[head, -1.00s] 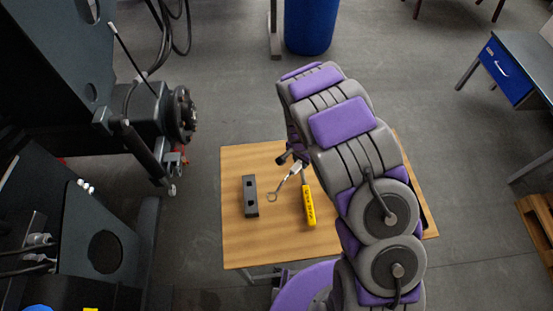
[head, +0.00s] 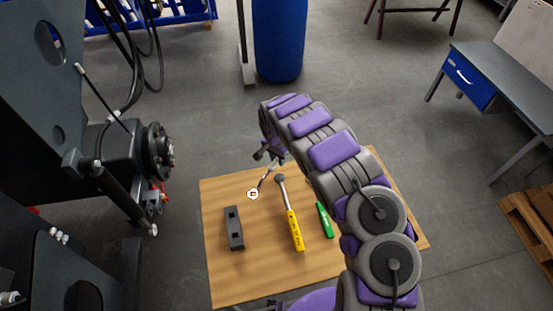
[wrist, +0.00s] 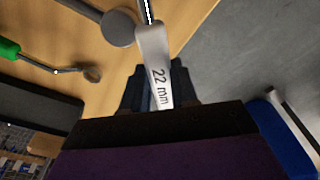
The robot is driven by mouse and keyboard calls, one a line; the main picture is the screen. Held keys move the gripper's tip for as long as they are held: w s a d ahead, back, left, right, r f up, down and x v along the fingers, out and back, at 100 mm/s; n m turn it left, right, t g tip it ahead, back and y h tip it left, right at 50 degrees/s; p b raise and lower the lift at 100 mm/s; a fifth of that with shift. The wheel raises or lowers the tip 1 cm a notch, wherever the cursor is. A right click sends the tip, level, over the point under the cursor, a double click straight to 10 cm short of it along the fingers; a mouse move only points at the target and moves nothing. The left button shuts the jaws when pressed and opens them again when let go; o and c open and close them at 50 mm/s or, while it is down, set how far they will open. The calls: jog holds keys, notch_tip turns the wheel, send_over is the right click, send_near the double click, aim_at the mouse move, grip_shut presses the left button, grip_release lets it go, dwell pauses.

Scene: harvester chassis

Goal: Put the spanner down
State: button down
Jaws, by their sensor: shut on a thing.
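The spanner (head: 264,183) is a thin metal tool with a pale ring end that points down and left over the far left part of the wooden table (head: 225,275). My gripper (head: 272,155) is shut on its other end, near the table's far edge. In the wrist view, the spanner (wrist: 154,50) shows a "22 mm" mark and sits between the dark jaws of my gripper (wrist: 158,88). Whether the ring end touches the table cannot be told.
On the table lie a dark block with holes (head: 234,229), a yellow-handled hammer (head: 295,230) just right of the spanner, and a green-handled tool (head: 325,220). Dark machinery with a round hub (head: 158,152) stands left. A blue barrel (head: 280,40) stands behind.

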jog(key=shift+w+a+f, duration=0.1)
jog(key=shift+w+a, duration=0.05)
jog(key=shift+w, duration=0.6)
jog(key=shift+w+a+f, duration=0.1)
jog(key=shift+w, duration=0.6)
jog(key=shift+f+b, duration=0.55)
jog(key=shift+f, duration=1.1)
jog(key=shift+f, duration=0.1)
jog(key=c, duration=0.9)
grip_release()
jog(key=shift+o, duration=0.2)
notch_tip(320, 180, up, 12)
jog(key=s+p, duration=0.1)
jog(key=shift+a+p, duration=0.3)
jog(key=shift+s, duration=0.1)
